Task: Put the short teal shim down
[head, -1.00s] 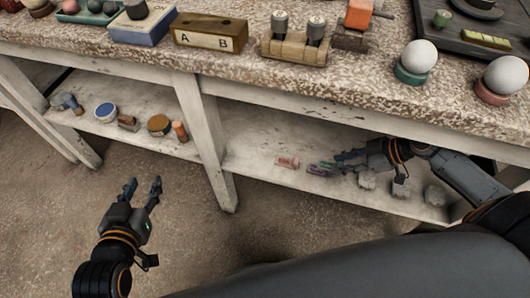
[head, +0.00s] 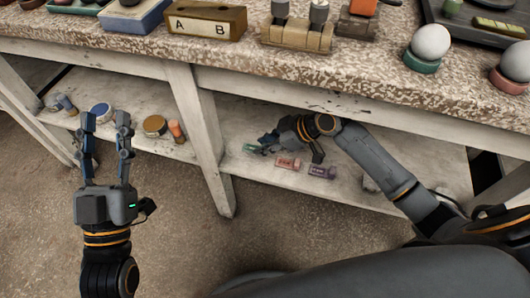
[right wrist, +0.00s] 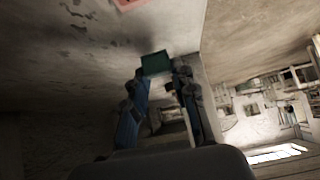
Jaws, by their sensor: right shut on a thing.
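The short teal shim (head: 250,147) is at the fingertips of my right gripper (head: 262,142), low over the lower shelf (head: 240,172) in the head view. In the right wrist view the teal shim (right wrist: 155,63) sits between the two fingertips (right wrist: 160,72), which are shut on it. I cannot tell whether it touches the shelf. A pink-red shim (head: 287,163) and a purple shim (head: 321,172) lie on the shelf to its right. My left gripper (head: 106,120) is open and empty, in front of the left shelf bay.
The worktop (head: 350,75) overhangs the shelf, and a table leg (head: 200,135) stands left of the teal shim. A blue-topped round tin (head: 101,110), a brown round tin (head: 154,125) and an orange piece (head: 176,131) stand in the left bay.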

